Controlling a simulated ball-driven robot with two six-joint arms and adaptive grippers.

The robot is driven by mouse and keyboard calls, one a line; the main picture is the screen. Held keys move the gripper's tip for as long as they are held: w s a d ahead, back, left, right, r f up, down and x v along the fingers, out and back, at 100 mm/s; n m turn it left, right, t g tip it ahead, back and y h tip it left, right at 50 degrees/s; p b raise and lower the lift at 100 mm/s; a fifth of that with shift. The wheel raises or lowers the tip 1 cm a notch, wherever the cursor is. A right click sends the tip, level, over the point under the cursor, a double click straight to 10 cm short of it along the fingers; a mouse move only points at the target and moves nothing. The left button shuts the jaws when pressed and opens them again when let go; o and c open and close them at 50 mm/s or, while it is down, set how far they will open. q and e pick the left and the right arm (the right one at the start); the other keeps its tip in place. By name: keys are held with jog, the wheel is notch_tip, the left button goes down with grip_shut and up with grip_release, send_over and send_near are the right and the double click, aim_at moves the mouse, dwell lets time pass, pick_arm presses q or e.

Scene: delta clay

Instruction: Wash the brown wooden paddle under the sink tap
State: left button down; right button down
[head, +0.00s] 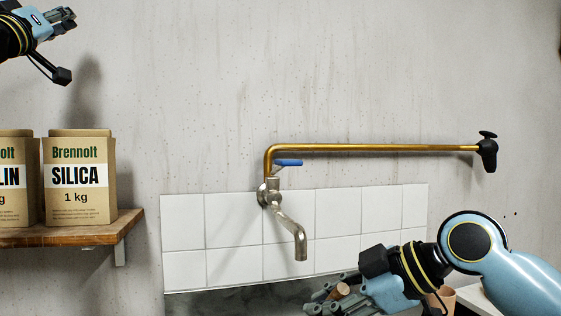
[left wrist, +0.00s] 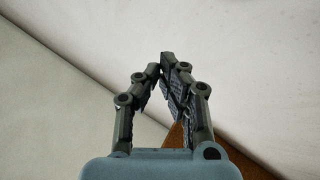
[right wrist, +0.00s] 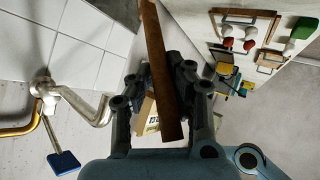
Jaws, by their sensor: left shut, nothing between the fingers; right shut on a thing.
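The brown wooden paddle (right wrist: 162,75) is gripped in my right gripper (right wrist: 160,80), which is shut on it; it runs lengthwise past the fingers in the right wrist view. The sink tap (head: 300,243) has a bent metal spout and a blue lever (head: 288,162); no water stream shows. It is at the left in the right wrist view (right wrist: 98,112). My left gripper (head: 66,20) is shut and empty at the upper left; its fingers converge in its wrist view (left wrist: 160,75).
A brass pipe (head: 380,148) runs right from the tap along the wall. White tiles (head: 340,211) back the tap. A wooden shelf (head: 70,232) at left bears Brennolt bags (head: 80,190). A tool board (right wrist: 245,35) shows in the right wrist view. The sink basin is mostly out of view.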

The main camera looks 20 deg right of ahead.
pick_arm(q)
jog(key=s+d+r+m+g+h, duration=0.25)
jog(key=d+m+g+h, duration=0.2)
jog(key=d, duration=0.35)
jog(key=s+d+r+m+g+h, duration=0.2)
jog(key=s+d+m+g+h, duration=0.25)
jog(key=d, duration=0.45)
jog(key=s+d+r+m+g+h, duration=0.3)
jog(key=d+m+h, duration=0.25)
jog(key=d, duration=0.25)
jog(key=d+f+m+g+y, duration=0.35)
jog(key=d+f+g, duration=0.4)
jog(key=f, duration=0.45)
notch_tip(320, 180, down, 14)
jog(key=s+m+g+y, duration=0.1)
jog(key=m+g+y, duration=0.1)
jog(key=g, duration=0.3)
jog(key=shift+s+a+y, duration=0.35)
jog(key=shift+a+y, duration=0.1)
jog(key=shift+y, duration=0.35)
